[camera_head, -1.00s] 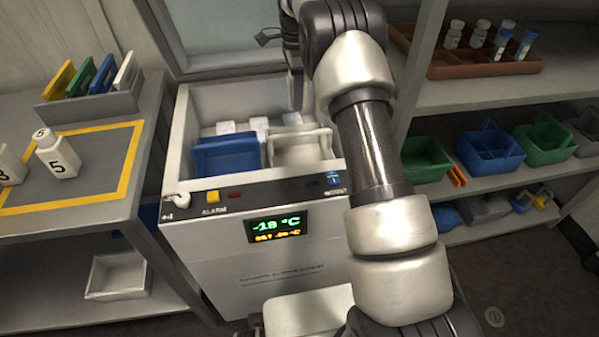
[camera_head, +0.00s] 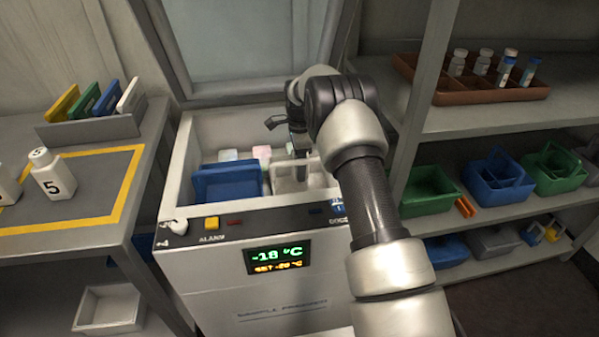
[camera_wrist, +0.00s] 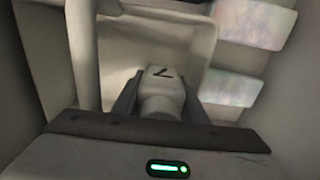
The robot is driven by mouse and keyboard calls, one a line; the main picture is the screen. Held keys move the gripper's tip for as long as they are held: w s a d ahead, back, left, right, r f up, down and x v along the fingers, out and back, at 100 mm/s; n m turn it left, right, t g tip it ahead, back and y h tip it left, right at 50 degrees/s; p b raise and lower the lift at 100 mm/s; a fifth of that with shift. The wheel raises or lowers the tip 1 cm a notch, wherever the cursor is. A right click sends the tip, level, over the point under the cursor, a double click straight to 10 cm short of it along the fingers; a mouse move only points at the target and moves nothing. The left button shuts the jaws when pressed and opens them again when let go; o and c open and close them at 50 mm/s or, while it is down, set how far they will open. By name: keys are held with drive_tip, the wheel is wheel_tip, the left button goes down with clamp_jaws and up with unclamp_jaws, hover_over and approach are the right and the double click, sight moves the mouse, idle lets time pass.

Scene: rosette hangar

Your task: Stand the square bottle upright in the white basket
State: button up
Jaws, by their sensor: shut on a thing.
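The square bottle (camera_wrist: 161,90) is white with a dark mark like a 7. In the wrist view it is between the two dark fingers of my gripper (camera_wrist: 160,100), which is shut on it. The white basket (camera_wrist: 84,60) surrounds or lies just below the bottle; I cannot tell whether the bottle touches its floor. In the head view the white basket (camera_head: 285,186) sits in the open freezer, right of a blue basket. My gripper (camera_head: 299,150) points down over it, and the bottle is hidden there.
The blue basket (camera_head: 228,183) stands close beside the white one. Pale frosted packs (camera_wrist: 254,22) lie beyond the basket. The freezer's walls (camera_head: 180,165) and raised lid (camera_head: 250,45) enclose the space. A left bench (camera_head: 70,228) holds another bottle marked 5 (camera_head: 52,176); shelves stand right.

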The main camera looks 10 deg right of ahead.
drive_tip(key=shift+f, duration=0.5)
drive_tip(key=shift+f, duration=0.5)
drive_tip(key=shift+f, duration=0.15)
